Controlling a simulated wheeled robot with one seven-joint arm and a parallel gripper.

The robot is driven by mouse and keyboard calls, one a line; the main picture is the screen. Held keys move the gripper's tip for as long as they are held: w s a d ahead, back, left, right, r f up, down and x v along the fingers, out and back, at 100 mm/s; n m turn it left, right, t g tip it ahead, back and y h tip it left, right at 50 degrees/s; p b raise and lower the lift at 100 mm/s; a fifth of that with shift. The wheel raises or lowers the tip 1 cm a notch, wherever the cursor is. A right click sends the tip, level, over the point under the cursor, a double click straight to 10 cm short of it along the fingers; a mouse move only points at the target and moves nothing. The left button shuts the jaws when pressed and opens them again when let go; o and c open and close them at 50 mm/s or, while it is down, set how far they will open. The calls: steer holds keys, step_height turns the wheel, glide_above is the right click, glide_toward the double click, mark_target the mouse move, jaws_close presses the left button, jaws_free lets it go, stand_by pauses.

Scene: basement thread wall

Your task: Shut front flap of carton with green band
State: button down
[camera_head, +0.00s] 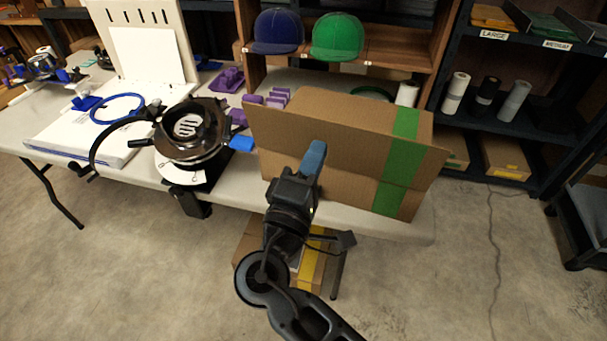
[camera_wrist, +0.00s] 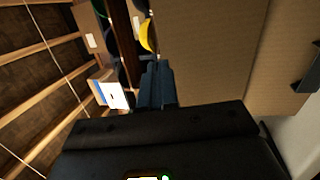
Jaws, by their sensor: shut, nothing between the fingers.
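The brown carton (camera_head: 330,184) stands on the table in the head view, with a green band (camera_head: 391,199) down its right part. Its front flap (camera_head: 340,140) stands up from the front edge and leans outward toward me, and it also carries the green band. Behind it, the carton's top (camera_head: 350,103) shows partly. My gripper (camera_head: 315,155) is shut and empty, its blue fingers pointing up in front of the flap's left-middle part. In the wrist view, the shut fingers (camera_wrist: 156,85) are beside a large cardboard surface (camera_wrist: 205,50). I cannot tell if they touch it.
Blue (camera_head: 278,31) and green caps (camera_head: 338,37) sit on the shelf behind. A round black machine (camera_head: 190,130) stands left of the carton, near purple pieces. A dark shelf rack (camera_head: 510,110) with spools is at right. Another carton is under the table.

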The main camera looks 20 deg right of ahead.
mark_target(325, 133)
steer(key=shift+p+x, duration=0.5)
steer(key=shift+x, duration=2.05)
steer(key=shift+w+r, duration=0.1)
